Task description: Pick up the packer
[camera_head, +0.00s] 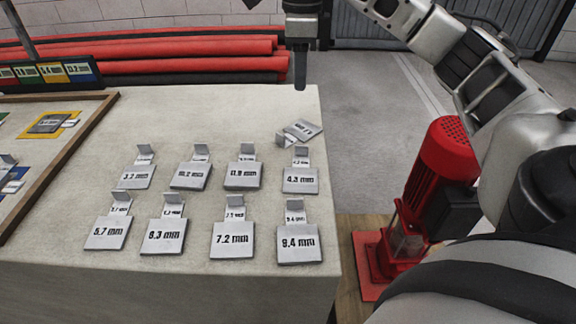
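Several flat grey metal packers with upright tabs and printed sizes lie on the pale table (60,285). The front row has the 5.7 mm (108,233), 6.3 mm (164,237), 7.2 mm (232,240) and 9.4 mm (299,244) packers. Behind are a packer at left (136,177), two middle ones (189,176) (242,175) and the 4.3 mm one (300,180). Another packer (303,130) lies turned askew behind these. My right gripper (300,84) points down above the table's far right edge, apart from the packers. Its fingers overlap in this view, hiding any gap. My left gripper is out of view.
A wooden-framed board (62,160) with coloured patches and plates lies at the left. Red and black pipes (180,50) lie beyond the table. A red pump (440,165) stands on the floor at the right, near my arm. Bare floor lies behind the table's right edge.

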